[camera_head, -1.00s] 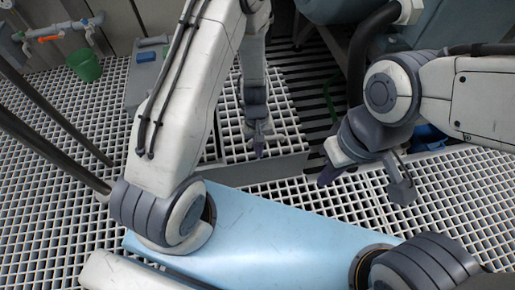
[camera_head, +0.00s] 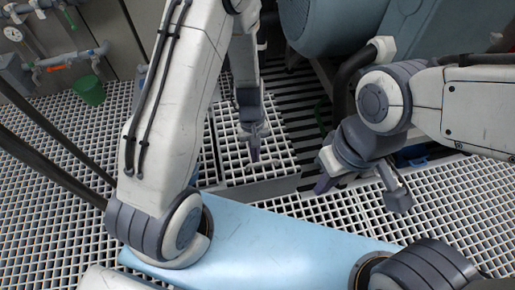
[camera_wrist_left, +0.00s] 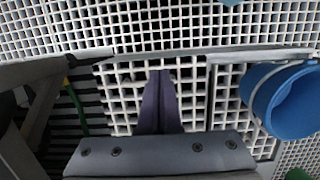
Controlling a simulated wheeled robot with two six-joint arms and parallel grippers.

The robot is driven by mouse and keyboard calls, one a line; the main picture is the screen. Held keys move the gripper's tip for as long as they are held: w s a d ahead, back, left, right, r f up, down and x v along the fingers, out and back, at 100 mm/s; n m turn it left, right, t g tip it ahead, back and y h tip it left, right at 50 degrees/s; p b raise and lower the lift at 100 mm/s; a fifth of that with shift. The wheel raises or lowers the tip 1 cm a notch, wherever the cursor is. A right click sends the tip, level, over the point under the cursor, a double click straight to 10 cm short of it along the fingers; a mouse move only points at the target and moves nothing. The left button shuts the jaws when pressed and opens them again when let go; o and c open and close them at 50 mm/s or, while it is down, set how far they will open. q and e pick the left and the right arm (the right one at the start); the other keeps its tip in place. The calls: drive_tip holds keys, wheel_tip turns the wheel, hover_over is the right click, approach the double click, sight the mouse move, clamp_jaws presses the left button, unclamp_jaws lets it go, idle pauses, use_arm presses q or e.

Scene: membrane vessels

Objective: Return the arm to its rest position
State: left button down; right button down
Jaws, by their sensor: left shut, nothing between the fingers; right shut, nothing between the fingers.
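The right arm comes in from the right edge.
A large blue-grey vessel (camera_head: 334,28) stands at the top, beside a dark slatted floor strip (camera_head: 290,95). A green bucket (camera_head: 90,90) stands at the left below wall pipes (camera_head: 66,57). A blue bucket (camera_wrist_left: 290,102) shows at the right of the left wrist view.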

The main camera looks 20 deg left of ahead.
use_arm(q)
drive_tip(key=shift+r, duration=0.15)
drive_tip(key=s+d+r+m+p, duration=0.1)
drive_tip(key=s+d+r+m, duration=0.15)
drive_tip(key=r, duration=0.45)
drive_tip(key=s+d+r+m, duration=0.1)
drive_tip(key=d+r+m, duration=0.25)
drive_tip(key=r, duration=0.25)
drive_tip(key=s+d+r+m+t+p, duration=0.25)
drive_tip(key=s+r+m, duration=0.45)
drive_tip(key=s+r, duration=0.55)
wheel_tip(320, 180, up, 38)
drive_tip(key=p, duration=3.7)
drive_tip(key=shift+w+a, duration=0.2)
drive_tip(key=shift+w, duration=0.1)
drive_tip(key=shift+f+g, duration=0.1)
drive_tip(key=shift+g, duration=0.15)
